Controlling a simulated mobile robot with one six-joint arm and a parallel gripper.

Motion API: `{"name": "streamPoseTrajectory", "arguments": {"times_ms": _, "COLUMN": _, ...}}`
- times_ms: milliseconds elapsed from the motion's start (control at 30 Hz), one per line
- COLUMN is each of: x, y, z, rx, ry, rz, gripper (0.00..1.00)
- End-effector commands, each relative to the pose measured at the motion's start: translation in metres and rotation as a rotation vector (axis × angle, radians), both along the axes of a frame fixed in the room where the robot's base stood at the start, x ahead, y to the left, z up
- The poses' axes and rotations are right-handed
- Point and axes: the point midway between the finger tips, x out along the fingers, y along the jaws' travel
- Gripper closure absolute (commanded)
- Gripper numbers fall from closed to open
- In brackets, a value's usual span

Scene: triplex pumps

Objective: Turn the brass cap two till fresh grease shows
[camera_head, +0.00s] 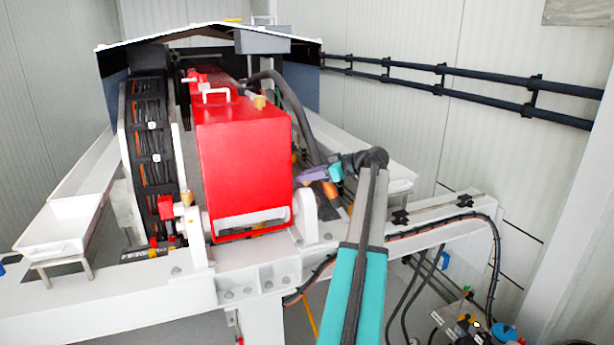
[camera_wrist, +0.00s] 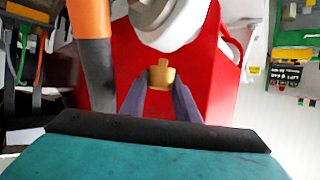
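In the wrist view, a small brass cap (camera_wrist: 161,75) stands out in front of the red pump housing (camera_wrist: 215,82). My gripper (camera_wrist: 159,82) has its two grey-purple fingers spread, one on each side of the cap. A narrow gap seems to show between each finger and the cap; how deep the cap sits between the tips is hard to tell. No grease is visible on it. In the head view, my gripper (camera_head: 305,175) is at the right side of the red pump (camera_head: 240,165), and the cap there is hidden. I cannot read any number on the cap.
In the wrist view, an orange and dark grey hose (camera_wrist: 92,45) runs close left of the fingers, and a white round part (camera_wrist: 190,28) is above the cap. In the head view, other brass fittings (camera_head: 259,102) sit on the pump. A white beam (camera_head: 130,315) crosses the front.

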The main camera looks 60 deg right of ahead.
Motion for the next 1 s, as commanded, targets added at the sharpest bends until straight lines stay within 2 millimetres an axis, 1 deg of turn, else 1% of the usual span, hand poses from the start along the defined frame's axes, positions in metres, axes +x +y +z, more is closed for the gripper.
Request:
{"name": "streamPoseTrajectory", "arguments": {"times_ms": 33, "x": 0.002, "y": -0.007, "z": 0.000, "rx": 0.001, "ry": 0.000, "rz": 0.002, "gripper": 0.94}}
{"name": "streamPoseTrajectory", "arguments": {"times_ms": 200, "x": 0.001, "y": 0.000, "z": 0.000, "rx": -0.002, "ry": -0.001, "rz": -0.007, "gripper": 0.94}}
{"name": "streamPoseTrajectory", "arguments": {"times_ms": 467, "x": 0.001, "y": 0.003, "z": -0.002, "rx": -0.002, "ry": -0.001, "rz": -0.061, "gripper": 0.94}}
{"name": "streamPoseTrajectory", "arguments": {"times_ms": 767, "x": 0.001, "y": 0.005, "z": -0.004, "rx": -0.003, "ry": -0.003, "rz": -0.210, "gripper": 0.94}}
{"name": "streamPoseTrajectory", "arguments": {"times_ms": 1000, "x": 0.001, "y": 0.005, "z": -0.003, "rx": -0.004, "ry": -0.004, "rz": -0.379, "gripper": 0.94}}
